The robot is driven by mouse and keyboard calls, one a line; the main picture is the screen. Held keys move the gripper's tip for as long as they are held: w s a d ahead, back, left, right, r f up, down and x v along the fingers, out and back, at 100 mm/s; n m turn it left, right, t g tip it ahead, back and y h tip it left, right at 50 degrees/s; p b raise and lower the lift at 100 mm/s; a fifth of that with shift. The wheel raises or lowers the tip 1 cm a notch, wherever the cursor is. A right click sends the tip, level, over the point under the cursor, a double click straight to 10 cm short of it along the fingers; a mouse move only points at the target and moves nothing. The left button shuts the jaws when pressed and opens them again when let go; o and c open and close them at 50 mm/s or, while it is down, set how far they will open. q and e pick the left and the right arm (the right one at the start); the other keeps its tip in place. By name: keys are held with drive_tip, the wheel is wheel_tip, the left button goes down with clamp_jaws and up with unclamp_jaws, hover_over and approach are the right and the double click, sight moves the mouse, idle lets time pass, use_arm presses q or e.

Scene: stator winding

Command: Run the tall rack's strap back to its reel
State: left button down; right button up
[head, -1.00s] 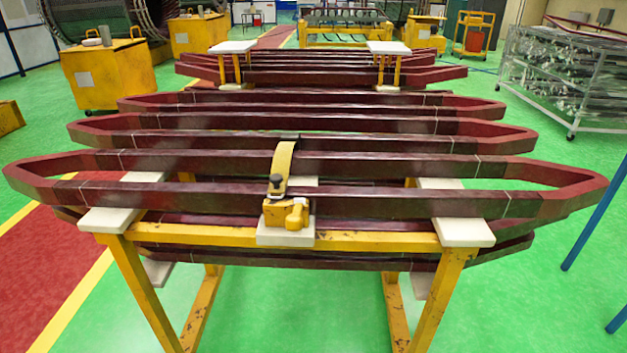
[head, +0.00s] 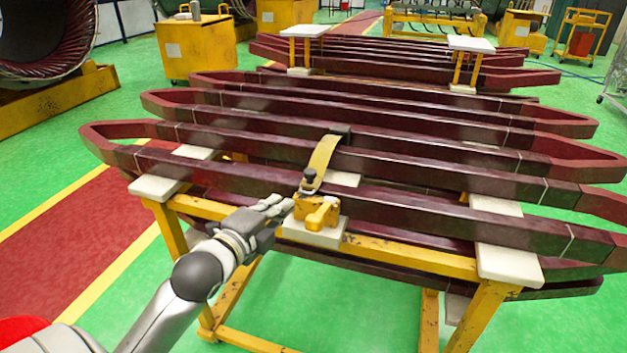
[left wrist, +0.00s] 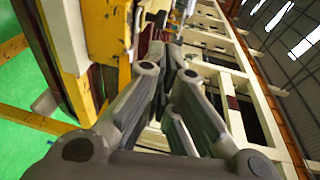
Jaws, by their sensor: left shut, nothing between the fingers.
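A yellow strap (head: 322,160) lies over the dark red coil bars (head: 400,172) of the near yellow rack (head: 411,258). Its near end, with a dark knob (head: 309,178), is just above the yellow reel (head: 316,211). The reel sits on a white pad (head: 313,236) at the rack's front edge. The strap's far end goes down behind a bar, out of sight. My left gripper (head: 284,205) is shut and empty, just left of the reel; I cannot tell whether it touches. Its closed fingers also show in the left wrist view (left wrist: 172,58). My right gripper is out of view.
Coil ends stick out past both sides of the rack. White pads (head: 507,262) jut from its front corners. A second, lower rack with white-topped posts (head: 304,31) stands behind. Yellow cabinets (head: 197,50) are at the back left. Green floor is open in front.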

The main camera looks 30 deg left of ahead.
use_arm(q)
drive_tip(key=p, duration=0.3)
approach(314, 176)
drive_tip(key=w, duration=0.5)
drive_tip(key=shift+a+f, duration=0.2)
drive_tip(key=shift+w+f+p, duration=0.2)
drive_tip(key=shift+w+p, duration=0.15)
drive_tip(key=shift+w, duration=0.35)
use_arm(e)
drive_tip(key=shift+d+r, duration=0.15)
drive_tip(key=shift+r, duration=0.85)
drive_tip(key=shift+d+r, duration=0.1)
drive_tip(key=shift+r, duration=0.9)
